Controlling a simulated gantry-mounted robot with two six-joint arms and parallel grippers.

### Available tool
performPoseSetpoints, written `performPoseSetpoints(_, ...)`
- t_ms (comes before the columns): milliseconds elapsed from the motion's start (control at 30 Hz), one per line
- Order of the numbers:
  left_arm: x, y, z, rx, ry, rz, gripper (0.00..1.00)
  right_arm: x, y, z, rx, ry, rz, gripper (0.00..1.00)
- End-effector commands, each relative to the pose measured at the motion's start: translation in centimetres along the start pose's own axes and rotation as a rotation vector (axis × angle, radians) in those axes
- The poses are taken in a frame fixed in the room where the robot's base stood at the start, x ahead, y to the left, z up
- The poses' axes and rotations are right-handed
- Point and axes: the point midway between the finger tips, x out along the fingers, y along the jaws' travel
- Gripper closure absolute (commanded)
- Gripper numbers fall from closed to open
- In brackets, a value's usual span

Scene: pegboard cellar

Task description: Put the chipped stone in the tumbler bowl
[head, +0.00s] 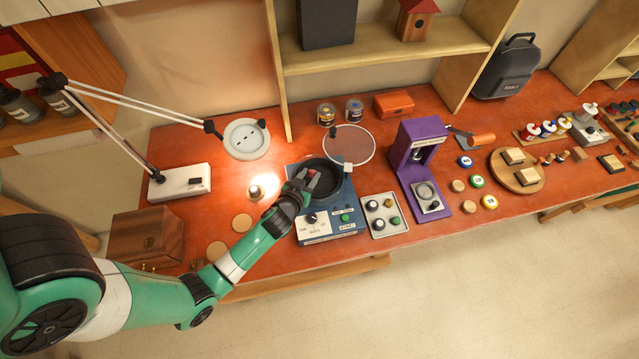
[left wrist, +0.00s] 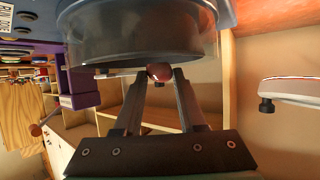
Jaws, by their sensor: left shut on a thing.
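My left gripper (head: 304,180) is shut on the chipped stone, a small dark red piece (left wrist: 160,72) between its fingertips in the left wrist view. In the head view a bit of red stone (head: 311,172) shows at the tips. The gripper reaches over the left side of the dark round tumbler bowl (head: 336,186), which sits in a blue machine (head: 322,238). The bowl's wall (left wrist: 135,38) fills the top of the left wrist view, close to the stone. I cannot tell whether the stone touches the bowl. My right gripper is not in view.
A round clear lid (head: 349,143) stands open behind the bowl. A grey tray (head: 367,205) with several stones is right of the machine, before a purple press (head: 410,160). A lamp head (head: 246,139) hangs at left. Several discs and a wooden box (head: 147,240) lie front left.

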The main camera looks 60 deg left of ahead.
Motion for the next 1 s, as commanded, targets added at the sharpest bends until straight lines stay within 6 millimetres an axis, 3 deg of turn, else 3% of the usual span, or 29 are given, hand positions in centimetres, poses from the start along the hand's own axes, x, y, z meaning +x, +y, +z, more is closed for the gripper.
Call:
performPoseSetpoints(267, 0.2, 0.0, 0.3, -0.001, 0.001, 0.001, 1.00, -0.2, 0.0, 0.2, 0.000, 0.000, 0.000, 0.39)
performPoseSetpoints(300, 0.2, 0.0, 0.3, -0.001, 0.001, 0.000, 0.57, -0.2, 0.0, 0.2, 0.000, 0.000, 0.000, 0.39)
performPoseSetpoints(500, 0.2, 0.0, 0.3, -0.001, 0.001, 0.000, 0.25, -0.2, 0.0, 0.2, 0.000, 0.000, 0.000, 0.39)
performPoseSetpoints(833, -0.2, 0.0, 0.3, 0.000, 0.001, 0.001, 0.25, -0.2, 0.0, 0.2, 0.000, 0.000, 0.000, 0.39)
performPoseSetpoints(1000, -3.0, 0.1, 0.3, 0.000, 0.001, 0.003, 0.25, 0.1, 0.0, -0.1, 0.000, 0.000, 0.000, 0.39)
